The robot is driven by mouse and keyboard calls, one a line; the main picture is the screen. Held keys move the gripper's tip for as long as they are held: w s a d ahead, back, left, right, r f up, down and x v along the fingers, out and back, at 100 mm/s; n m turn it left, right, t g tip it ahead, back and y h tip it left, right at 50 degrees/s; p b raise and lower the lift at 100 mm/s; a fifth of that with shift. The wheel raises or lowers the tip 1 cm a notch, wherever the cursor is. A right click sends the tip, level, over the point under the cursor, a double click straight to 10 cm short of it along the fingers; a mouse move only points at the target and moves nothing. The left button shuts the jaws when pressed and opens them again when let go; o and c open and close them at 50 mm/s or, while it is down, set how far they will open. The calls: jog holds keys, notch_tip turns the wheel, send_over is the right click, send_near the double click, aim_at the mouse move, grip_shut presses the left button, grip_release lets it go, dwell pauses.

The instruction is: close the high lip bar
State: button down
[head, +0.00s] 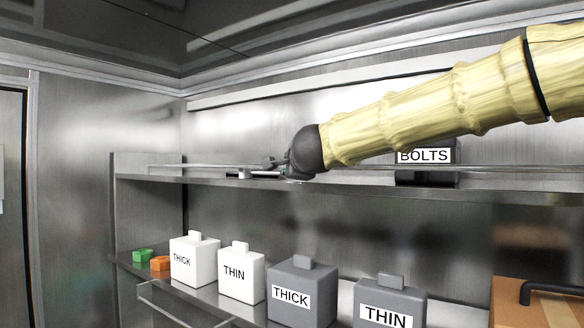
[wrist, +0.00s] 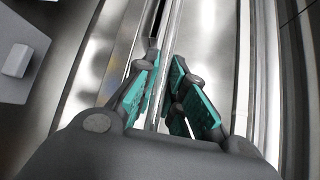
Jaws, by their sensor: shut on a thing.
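The high lip bar (head: 215,167) is a thin metal rail along the front of the upper shelf (head: 150,178). It runs level, just above the shelf edge, and passes behind my wrist toward the right. My gripper (head: 262,170) is at the bar, left of the middle of the shelf. In the wrist view, its teal-padded fingers (wrist: 163,72) are close together on either side of the bar (wrist: 166,38), shut on it. The exact contact is partly hidden by the finger pads and my dark wrist.
A dark box labelled BOLTS (head: 424,157) stands on the upper shelf, partly behind my arm. On the lower shelf are white boxes (head: 194,262), grey boxes (head: 302,291), and small green (head: 143,256) and orange (head: 160,263) pieces. A lower rail (head: 160,306) juts out in front.

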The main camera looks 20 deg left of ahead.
jog(key=c, duration=1.5)
grip_release()
jog(key=shift+w, duration=0.1)
jog(key=shift+f+b, duration=0.25)
jog(key=shift+b, duration=0.3)
